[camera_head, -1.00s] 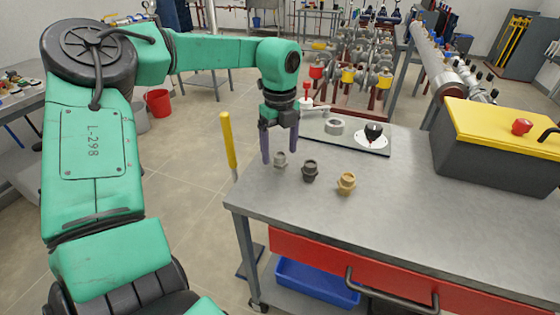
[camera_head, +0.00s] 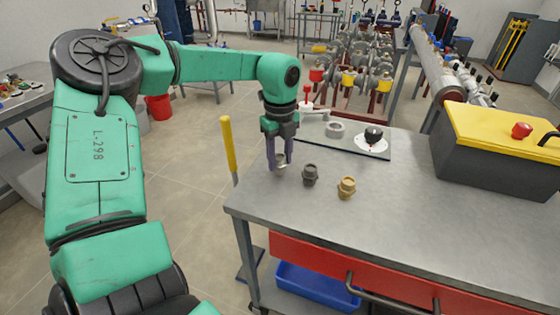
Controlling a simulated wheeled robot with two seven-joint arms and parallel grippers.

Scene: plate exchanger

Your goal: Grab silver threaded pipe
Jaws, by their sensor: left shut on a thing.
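The silver threaded pipe (camera_head: 281,168) is a small light-metal fitting near the left edge of the metal workbench (camera_head: 420,225). My left gripper (camera_head: 279,164) points down over it, with its two dark fingers shut on its sides. The fingers hide part of the pipe, and I cannot tell if it still touches the bench. A dark grey threaded fitting (camera_head: 310,174) stands just right of it. A brass fitting (camera_head: 346,187) stands further right and nearer. My right gripper does not show.
A toolbox with a yellow lid (camera_head: 500,130) stands at the right. A yellow post (camera_head: 229,145) rises by the bench's left edge. The bench's front middle is clear.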

